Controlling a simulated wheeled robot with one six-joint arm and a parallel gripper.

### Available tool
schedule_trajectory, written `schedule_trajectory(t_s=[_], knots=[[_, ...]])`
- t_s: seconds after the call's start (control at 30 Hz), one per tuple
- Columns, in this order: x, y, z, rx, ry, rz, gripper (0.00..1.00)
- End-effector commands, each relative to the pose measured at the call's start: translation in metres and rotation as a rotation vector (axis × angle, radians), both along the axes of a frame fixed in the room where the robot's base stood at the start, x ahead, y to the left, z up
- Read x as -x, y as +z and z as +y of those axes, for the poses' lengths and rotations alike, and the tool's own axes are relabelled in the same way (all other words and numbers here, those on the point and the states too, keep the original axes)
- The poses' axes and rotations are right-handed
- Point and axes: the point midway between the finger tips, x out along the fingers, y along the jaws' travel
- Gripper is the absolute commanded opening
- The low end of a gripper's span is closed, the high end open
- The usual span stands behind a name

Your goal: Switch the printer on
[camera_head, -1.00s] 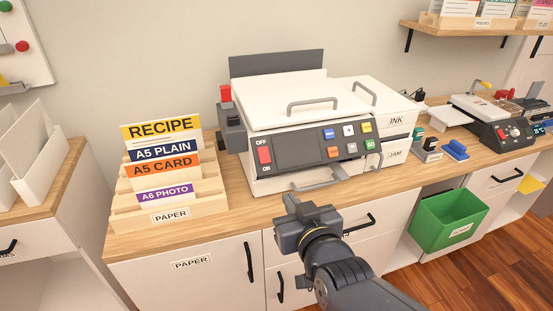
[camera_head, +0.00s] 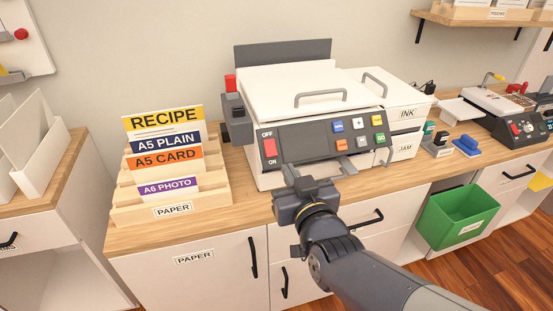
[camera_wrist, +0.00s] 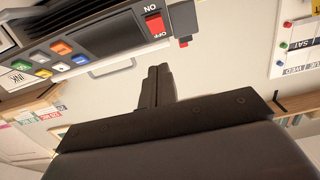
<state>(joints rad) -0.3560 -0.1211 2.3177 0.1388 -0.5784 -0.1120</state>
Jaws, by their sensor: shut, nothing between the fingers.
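The white printer (camera_head: 262,98) stands on the wooden counter, with a dark slanted control panel (camera_head: 318,140) on its front. A red rocker switch (camera_head: 270,148) sits at the panel's left end, between the labels OFF above and ON below. The switch also shows upside down in the wrist view (camera_wrist: 155,25). My gripper (camera_head: 292,172) is in front of the printer, a little below and right of the switch, and appears apart from it. In the wrist view its fingers (camera_wrist: 157,75) are together with nothing between them. My gripper hides part of the printer's lower front.
A paper rack (camera_head: 170,185) with labelled cards stands left of the printer. Coloured buttons (camera_head: 360,130) fill the panel's right part. INK (camera_head: 407,113) and JAM (camera_head: 405,147) drawers are on the right. A green bin (camera_head: 458,215) sits below the counter.

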Motion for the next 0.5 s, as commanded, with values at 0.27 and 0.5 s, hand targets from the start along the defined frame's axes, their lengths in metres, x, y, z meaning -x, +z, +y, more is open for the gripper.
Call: schedule_trajectory(t_s=[0.27,0.5], knots=[[-0.04,-0.003,0.011,0.001,-0.001,0.003,0.0],[-0.074,-0.01,0.021,0.003,0.0,0.004,0.0]])
